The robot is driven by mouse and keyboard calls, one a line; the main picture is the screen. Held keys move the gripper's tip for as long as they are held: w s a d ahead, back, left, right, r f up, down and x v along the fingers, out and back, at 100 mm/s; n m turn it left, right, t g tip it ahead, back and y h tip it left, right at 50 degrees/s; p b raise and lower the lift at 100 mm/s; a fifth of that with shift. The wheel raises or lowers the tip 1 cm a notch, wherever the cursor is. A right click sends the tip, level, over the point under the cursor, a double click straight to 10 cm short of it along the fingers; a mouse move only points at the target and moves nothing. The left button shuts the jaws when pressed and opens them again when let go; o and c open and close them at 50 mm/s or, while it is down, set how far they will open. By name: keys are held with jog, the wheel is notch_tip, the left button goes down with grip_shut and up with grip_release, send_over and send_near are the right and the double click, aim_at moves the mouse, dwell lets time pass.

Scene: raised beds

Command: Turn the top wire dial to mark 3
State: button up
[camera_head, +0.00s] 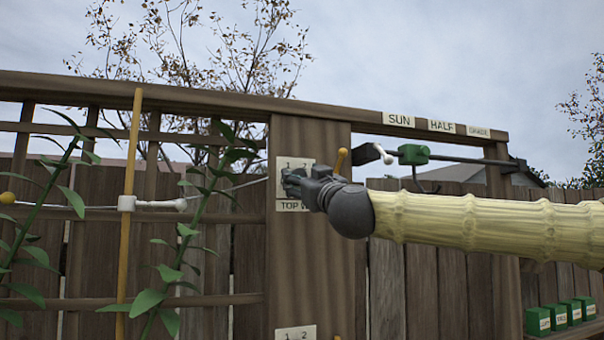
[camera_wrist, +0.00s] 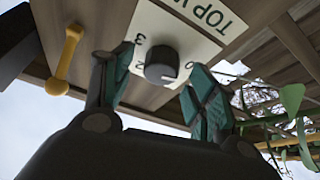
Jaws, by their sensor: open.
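The top wire dial (camera_wrist: 160,66) is a dark round knob on a pale plate (camera_wrist: 190,22), lettered "TOP W…" with the rest cut off. A 3, a 2 and a 0 show around the knob. A short pale mark is on the knob's lower right edge; its exact reading is unclear. My gripper (camera_wrist: 152,92) is open, with one finger on each side of the knob and no clear contact. In the head view my gripper (camera_head: 298,184) covers the dial and part of its plate (camera_head: 296,163).
A yellow-orange peg (camera_head: 341,160) sticks out right of the plate, close to my gripper. A second numbered plate (camera_head: 296,333) is lower on the post (camera_head: 300,260). Plants, a wire and a bamboo cane (camera_head: 129,200) stand left. A green block (camera_head: 413,154) sits on a rod at right.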

jog(key=shift+w+a+r, duration=0.2)
jog(key=shift+w, duration=0.2)
jog(key=shift+c, duration=0.2)
jog(key=c, duration=1)
